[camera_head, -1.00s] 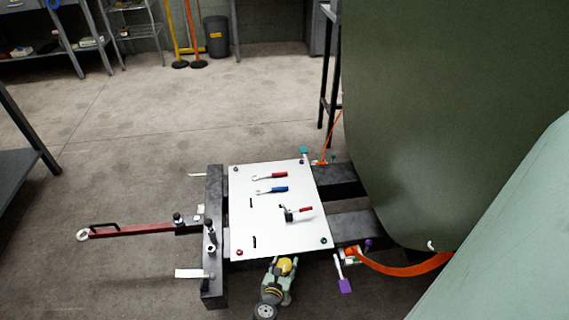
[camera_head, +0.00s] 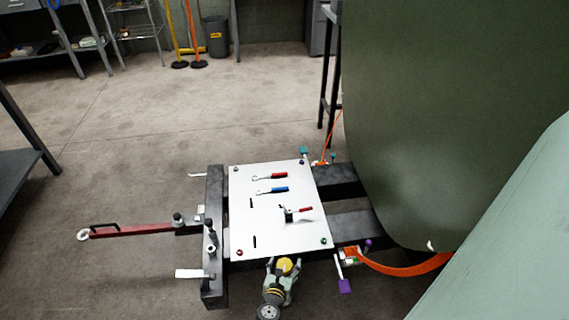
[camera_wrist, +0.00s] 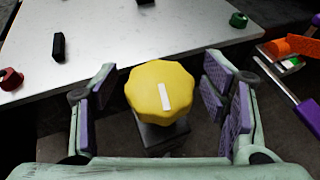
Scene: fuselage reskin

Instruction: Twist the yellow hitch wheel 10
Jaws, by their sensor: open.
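The yellow hitch wheel (camera_wrist: 158,92) is a scalloped knob with a white stripe on top, on a dark post. In the wrist view it sits between my open gripper's (camera_wrist: 165,95) purple-padded fingers, with a visible gap on each side. Its white stripe stands nearly upright in the picture. In the head view the yellow wheel (camera_head: 285,265) shows at the board's near edge, partly covered by my gripper (camera_head: 283,270).
The white board (camera_head: 285,222) beside the wheel holds a red-handled wrench (camera_head: 272,176), a blue-handled wrench (camera_head: 272,190) and another red-handled tool (camera_head: 300,210). A purple-handled lever (camera_head: 344,286) and an orange strap (camera_head: 405,267) lie to the right. The large green fuselage skin (camera_head: 440,110) blocks the right side.

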